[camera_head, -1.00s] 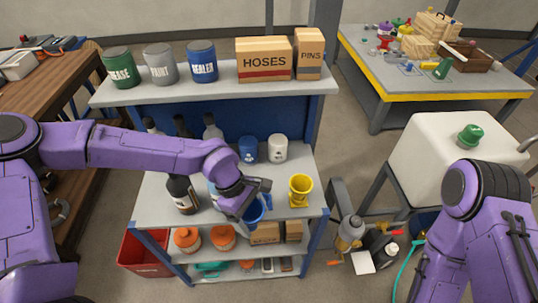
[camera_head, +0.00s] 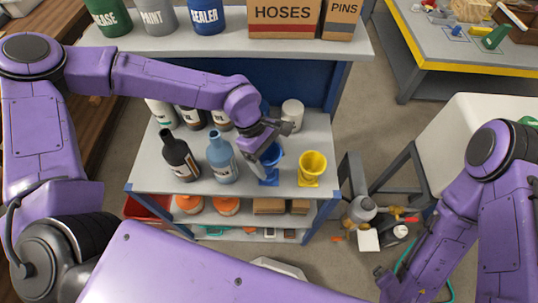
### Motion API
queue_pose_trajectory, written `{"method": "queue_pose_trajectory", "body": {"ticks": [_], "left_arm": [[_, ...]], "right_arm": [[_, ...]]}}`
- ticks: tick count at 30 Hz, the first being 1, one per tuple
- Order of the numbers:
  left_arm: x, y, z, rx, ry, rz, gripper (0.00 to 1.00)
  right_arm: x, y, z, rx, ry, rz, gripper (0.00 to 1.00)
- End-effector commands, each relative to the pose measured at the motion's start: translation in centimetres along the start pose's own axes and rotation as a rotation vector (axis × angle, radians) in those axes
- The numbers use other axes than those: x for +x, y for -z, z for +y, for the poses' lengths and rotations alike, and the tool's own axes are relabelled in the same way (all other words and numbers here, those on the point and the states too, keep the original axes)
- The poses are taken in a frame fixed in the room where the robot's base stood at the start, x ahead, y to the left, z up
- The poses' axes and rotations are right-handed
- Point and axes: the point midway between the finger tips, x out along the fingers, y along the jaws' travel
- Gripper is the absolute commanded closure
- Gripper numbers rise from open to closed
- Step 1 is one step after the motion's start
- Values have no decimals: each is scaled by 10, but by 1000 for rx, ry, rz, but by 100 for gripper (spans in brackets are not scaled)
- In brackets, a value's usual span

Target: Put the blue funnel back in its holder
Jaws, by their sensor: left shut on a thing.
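The blue funnel (camera_head: 273,158) is on the right part of the shelf's middle level, with a blue foot showing below it at the shelf top. My left gripper (camera_head: 268,147) is shut on the funnel and hides part of its rim and left side. I cannot tell whether the blue foot is a separate holder or how far the funnel sits in it. A yellow funnel-shaped piece (camera_head: 312,165) with a similar foot stands upright just to the right, apart from the gripper. My right arm hangs low at the right, and its gripper (camera_head: 388,284) is small and unclear.
A dark bottle (camera_head: 177,158) and a blue-grey bottle (camera_head: 220,160) stand left of the funnel. A white canister (camera_head: 292,113) is behind it. The upper shelf (camera_head: 225,47) holds cans and boxes. The shelf front near the bottles is clear.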

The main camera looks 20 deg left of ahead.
Motion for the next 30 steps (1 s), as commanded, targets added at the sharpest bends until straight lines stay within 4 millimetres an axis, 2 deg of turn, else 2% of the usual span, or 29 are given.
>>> {"method": "queue_pose_trajectory", "body": {"ticks": [1,6,9,30], "left_arm": [[11,5,1,-2,0,0,66],[26,13,2,-4,0,0,66],[20,11,2,-4,0,0,66],[21,9,4,-3,-1,0,66]], "right_arm": [[11,-4,-1,1,1,1,0],[27,-10,-3,1,1,2,0],[21,-8,-2,1,1,2,0],[16,-6,-2,1,1,2,0]]}}
